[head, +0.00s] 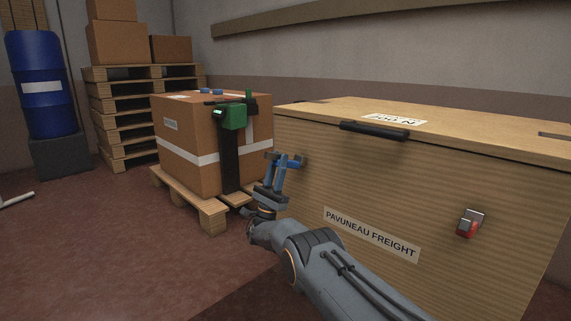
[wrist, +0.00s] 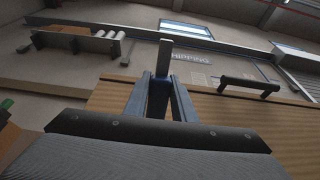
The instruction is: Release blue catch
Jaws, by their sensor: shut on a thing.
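The wooden crate (head: 355,185) marked PAVUNEAU FREIGHT stands at the right in the head view, its lid down. My gripper (head: 284,159) is at the left part of its front face, fingers pointing up. The blue catch (head: 303,160) is there, mostly hidden by the fingers, so its exact position cannot be told. In the wrist view, a grey upright piece of the catch (wrist: 164,55) stands between the two fingers of my gripper (wrist: 163,78), which are shut on it. A second catch with a red part (head: 470,223) is on the crate's right side.
A black handle (head: 374,131) juts from the lid's front edge. A cardboard box (head: 188,145) on a pallet, with a green device (head: 232,116), stands left of my gripper. Stacked pallets (head: 122,115) and a blue drum (head: 42,90) are behind.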

